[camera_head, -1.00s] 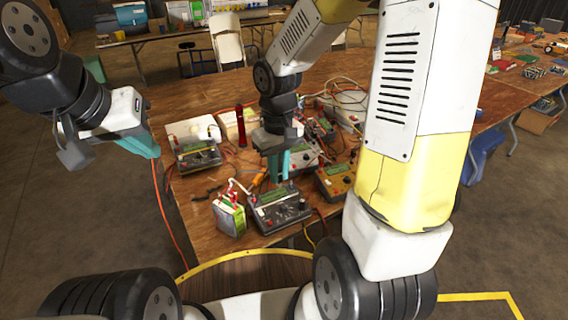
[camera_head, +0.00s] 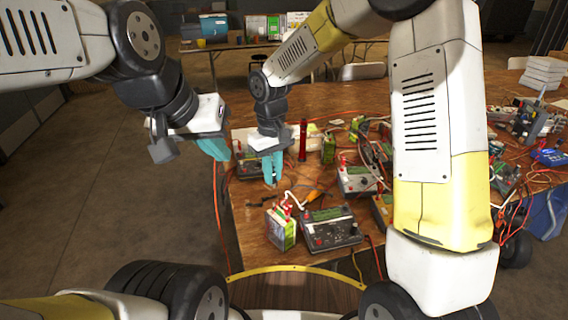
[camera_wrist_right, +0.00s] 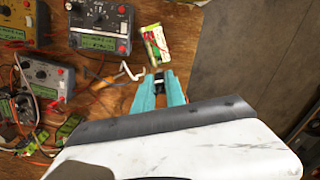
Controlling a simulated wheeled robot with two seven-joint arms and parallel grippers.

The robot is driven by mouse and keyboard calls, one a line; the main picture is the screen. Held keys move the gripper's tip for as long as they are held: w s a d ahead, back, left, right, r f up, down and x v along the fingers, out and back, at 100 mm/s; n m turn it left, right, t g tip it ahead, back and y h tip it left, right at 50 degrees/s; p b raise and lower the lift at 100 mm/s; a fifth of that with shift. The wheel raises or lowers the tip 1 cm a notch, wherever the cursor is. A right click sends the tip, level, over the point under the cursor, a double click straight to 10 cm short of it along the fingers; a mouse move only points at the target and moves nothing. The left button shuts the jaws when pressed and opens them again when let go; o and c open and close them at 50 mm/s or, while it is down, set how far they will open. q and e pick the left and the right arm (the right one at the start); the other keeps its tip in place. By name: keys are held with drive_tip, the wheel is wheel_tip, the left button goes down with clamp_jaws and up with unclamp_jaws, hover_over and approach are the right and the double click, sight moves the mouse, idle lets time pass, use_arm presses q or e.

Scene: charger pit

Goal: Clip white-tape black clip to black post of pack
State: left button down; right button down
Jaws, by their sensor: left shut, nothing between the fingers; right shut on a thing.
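The pack (camera_head: 282,230) is a small white and green block with red fittings on top, upright near the table's front edge. It also shows in the right wrist view (camera_wrist_right: 155,44); its black post is too small to make out. My right gripper (camera_head: 272,182) is above the table, behind the pack and apart from it. In the right wrist view its teal fingers (camera_wrist_right: 159,82) are shut on a small dark thing, seemingly the black clip (camera_wrist_right: 158,76); no white tape is distinguishable. My left gripper (camera_head: 216,150) is shut and empty, off the table's left side.
A dark charger (camera_head: 331,228) stands right of the pack. A white lead (camera_head: 292,198) and an orange-handled tool (camera_head: 315,196) lie behind them. A red cylinder (camera_head: 303,140) stands farther back. More chargers and cables crowd the right; bare wood lies left of the pack.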

drive_tip(key=shift+f, duration=0.15)
drive_tip(key=shift+f, duration=3.35)
drive_tip(key=shift+f, duration=0.25)
drive_tip(key=c, duration=1.3)
unclamp_jaws()
drive_tip(key=shift+o, duration=1)
drive_tip(key=shift+r, duration=0.15)
drive_tip(key=shift+r, duration=3.65)
